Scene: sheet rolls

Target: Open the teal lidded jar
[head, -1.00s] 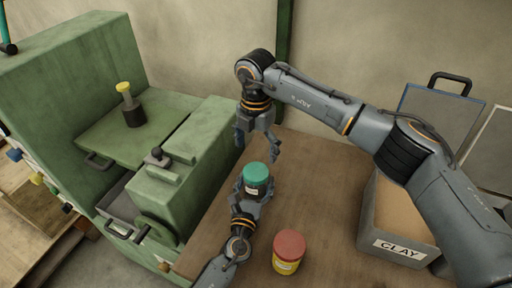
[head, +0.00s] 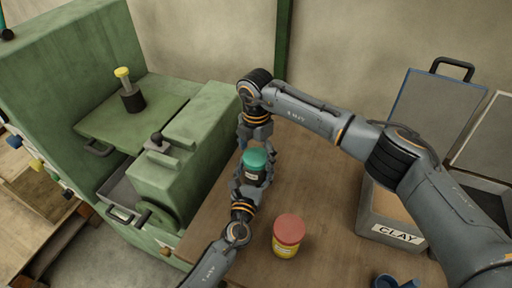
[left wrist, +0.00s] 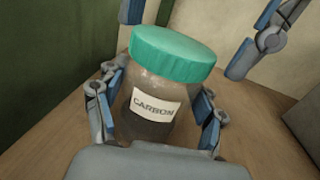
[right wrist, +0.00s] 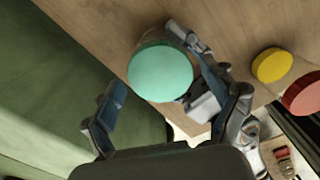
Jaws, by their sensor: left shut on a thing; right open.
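The teal lidded jar stands upright on the wooden table; its teal lid (head: 257,158) shows in the head view. In the left wrist view the clear jar body (left wrist: 150,118) carries a "CARBON" label below the teal lid (left wrist: 173,54). My left gripper (head: 251,180) is shut on the jar body, one finger on each side. My right gripper (head: 256,143) is open and points down just above the lid. In the right wrist view the lid (right wrist: 160,73) lies ahead of the open fingers of my right gripper (right wrist: 172,108), and the lid is on the jar.
A yellow jar with a red lid (head: 288,232) stands right of my left arm. A box labelled "CLAY" (head: 396,234) and a blue object (head: 396,282) are farther right. A green machine (head: 165,185) borders the table's left side.

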